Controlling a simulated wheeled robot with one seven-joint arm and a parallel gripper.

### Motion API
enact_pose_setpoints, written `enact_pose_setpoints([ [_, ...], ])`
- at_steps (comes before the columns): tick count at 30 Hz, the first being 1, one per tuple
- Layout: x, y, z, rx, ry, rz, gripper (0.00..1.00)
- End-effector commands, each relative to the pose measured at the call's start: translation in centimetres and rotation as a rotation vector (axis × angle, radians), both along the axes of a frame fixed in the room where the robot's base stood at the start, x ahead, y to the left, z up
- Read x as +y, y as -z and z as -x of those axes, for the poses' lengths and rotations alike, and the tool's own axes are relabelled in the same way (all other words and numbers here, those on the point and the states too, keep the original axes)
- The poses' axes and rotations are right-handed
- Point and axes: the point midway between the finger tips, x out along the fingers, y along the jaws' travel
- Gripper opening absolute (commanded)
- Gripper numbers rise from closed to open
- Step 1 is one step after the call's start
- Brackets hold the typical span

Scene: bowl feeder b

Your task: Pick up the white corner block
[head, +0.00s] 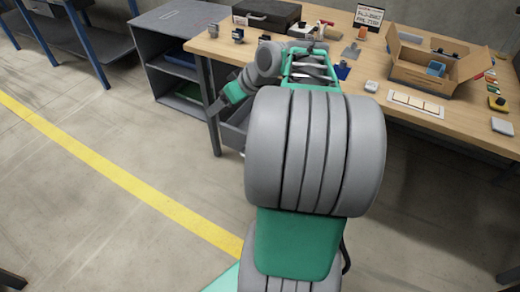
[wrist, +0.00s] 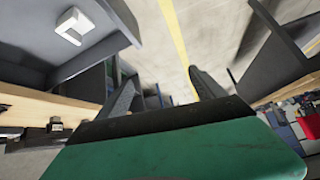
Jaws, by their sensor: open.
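The white corner block (wrist: 72,26) shows at the upper left of the wrist view. It is a small white piece with a notch, lying on a grey surface that looks like the floor of an open drawer (wrist: 105,45). I cannot make it out in the head view, where my arm covers much of the drawer. My gripper (wrist: 163,76) is open and empty, its dark fingers spread, with the block off to their left and apart from them. In the head view my gripper (head: 217,105) hangs beside the table's left front corner, near the grey drawer (head: 236,130).
The floor (head: 130,125) at left is clear.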

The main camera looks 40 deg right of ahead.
Motion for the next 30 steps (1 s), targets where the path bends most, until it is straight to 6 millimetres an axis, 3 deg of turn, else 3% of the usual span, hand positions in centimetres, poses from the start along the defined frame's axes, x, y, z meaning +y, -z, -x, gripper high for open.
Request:
enact_pose_setpoints([
  [1, -3.8, 5.8, 0.5, -0.046, 0.016, -0.011, 0.79],
  [3, -8.3, 8.9, 1.6, -0.130, 0.015, -0.013, 0.79],
  [6, -13.5, 12.0, 4.1, -0.241, 0.019, -0.005, 0.79],
  [10, -17.3, 13.8, 7.0, -0.339, 0.023, 0.014, 0.79],
  [14, -18.2, 14.1, 7.4, -0.375, 0.022, 0.023, 0.79],
  [21, -17.4, 16.3, 3.2, -0.374, 0.019, 0.020, 0.79],
  [30, -16.6, 18.5, -0.6, -0.373, 0.019, 0.021, 0.79],
])
